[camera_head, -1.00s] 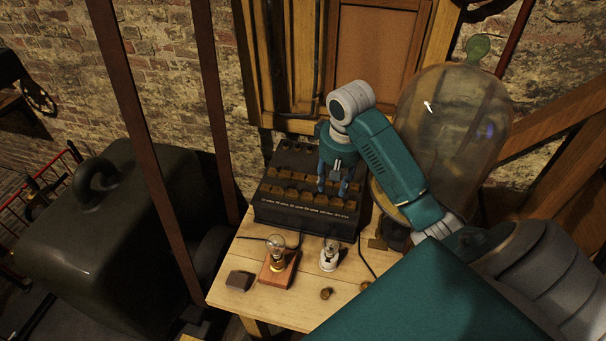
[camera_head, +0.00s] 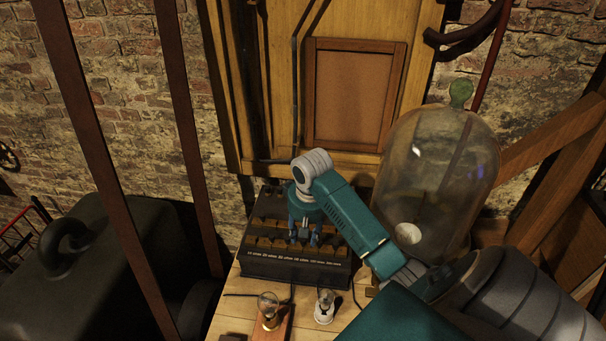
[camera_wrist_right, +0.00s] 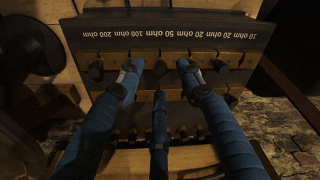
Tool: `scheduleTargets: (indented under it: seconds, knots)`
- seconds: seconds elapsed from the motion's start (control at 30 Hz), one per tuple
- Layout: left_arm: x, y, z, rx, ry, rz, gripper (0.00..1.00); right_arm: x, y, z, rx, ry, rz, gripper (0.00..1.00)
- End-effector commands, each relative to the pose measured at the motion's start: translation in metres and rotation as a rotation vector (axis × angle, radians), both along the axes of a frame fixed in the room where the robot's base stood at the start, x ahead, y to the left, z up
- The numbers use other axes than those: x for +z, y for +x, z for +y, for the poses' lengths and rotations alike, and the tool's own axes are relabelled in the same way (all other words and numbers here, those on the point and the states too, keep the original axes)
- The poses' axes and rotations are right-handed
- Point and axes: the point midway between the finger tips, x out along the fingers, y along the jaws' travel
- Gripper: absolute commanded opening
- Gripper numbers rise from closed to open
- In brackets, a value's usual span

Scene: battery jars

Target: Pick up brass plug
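A dark resistance box (camera_head: 284,271) with rows of brass blocks and ohm labels stands on the wooden table. My right gripper (camera_head: 303,238) is over the box's top, fingers pointing down. In the right wrist view its blue fingers (camera_wrist_right: 158,74) are spread apart. A dark round-headed plug (camera_wrist_right: 160,68) in the brass row lies between the two outer fingertips, with the third finger just below it in the picture. Contact cannot be told. Similar plugs (camera_wrist_right: 96,69) sit along the row. Their heads look dark, so which is the brass plug is unclear. My left gripper is out of view.
Two small bulbs on bases, one on wood (camera_head: 268,305) and one white (camera_head: 324,305), stand in front of the box. A large glass bell jar (camera_head: 440,165) stands to the right, close to my right arm. A wooden cabinet (camera_head: 275,80) is behind.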

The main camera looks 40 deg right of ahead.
Motion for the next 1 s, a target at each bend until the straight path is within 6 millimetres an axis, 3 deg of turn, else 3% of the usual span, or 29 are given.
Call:
scheduleTargets:
  seconds: [0.03,0.2,0.47,0.67,1.0]
  knots:
    - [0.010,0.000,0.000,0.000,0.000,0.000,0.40,-0.003,0.002,0.000,0.000,0.002,0.006,0.37]
    - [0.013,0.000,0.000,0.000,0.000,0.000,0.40,-0.026,0.006,-0.001,0.000,0.001,0.003,0.37]
    - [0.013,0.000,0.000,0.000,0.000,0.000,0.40,-0.031,0.007,-0.001,0.001,-0.001,-0.001,0.37]
    - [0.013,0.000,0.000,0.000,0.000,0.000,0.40,-0.030,0.007,-0.002,0.001,-0.001,-0.001,0.01]
    - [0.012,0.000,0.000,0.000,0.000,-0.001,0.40,-0.029,0.007,-0.002,0.001,-0.001,-0.002,0.00]
